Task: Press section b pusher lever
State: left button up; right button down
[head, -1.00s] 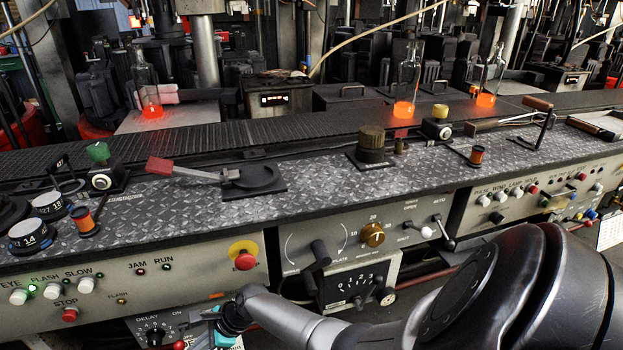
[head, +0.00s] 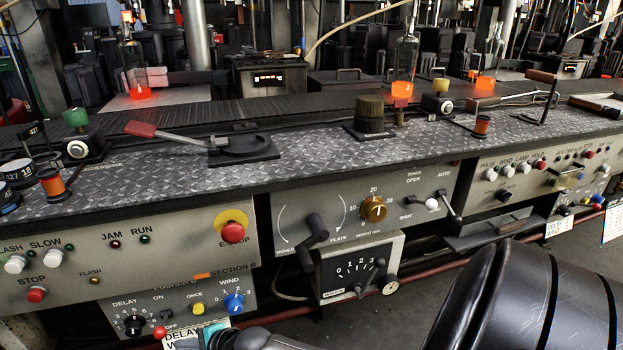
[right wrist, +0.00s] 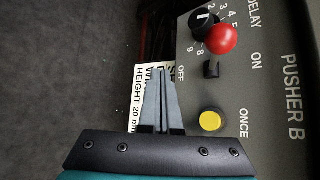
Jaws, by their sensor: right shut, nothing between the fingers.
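The pusher B panel (head: 180,302) shows at the bottom left of the head view, below the bench. Its lever has a red ball (head: 160,332), beside the word OFF. In the right wrist view the red ball (right wrist: 222,39) stands out from the panel on a short dark stem. My right gripper (right wrist: 162,72) is shut and empty, left of the ball and apart from it in that picture, in front of a white paper label. In the head view only a teal part of it shows at the bottom edge. My left gripper is not in view.
A yellow ONCE button (right wrist: 210,121) and a black delay knob (right wrist: 204,20) sit close to the lever. A blue wind knob (head: 234,303) is on the same panel. A red E-stop (head: 233,232) is above. A box with a dial (head: 358,268) hangs to the right.

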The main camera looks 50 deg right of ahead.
jog(key=s+d+r+p, duration=0.3)
jog(key=s+d+p, duration=0.3)
jog(key=s, duration=0.2)
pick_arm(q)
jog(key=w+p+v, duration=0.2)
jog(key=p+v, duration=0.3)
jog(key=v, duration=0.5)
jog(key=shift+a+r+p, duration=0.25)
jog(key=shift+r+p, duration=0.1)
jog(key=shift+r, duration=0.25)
pick_arm(e)
jog(key=s+d+f+n+g+h, duration=0.1)
jog(key=s+f+n+g+h, duration=0.1)
jog(key=s+f+n, duration=0.6)
jog(key=s+d+f+n+g+h, duration=0.2)
jog(key=s+f+n+g, duration=0.2)
jog(key=s+f+n, duration=0.3)
jog(key=shift+s+f+n, duration=0.4)
jog(key=shift+s+n, duration=0.2)
jog(key=shift+s, duration=1.2)
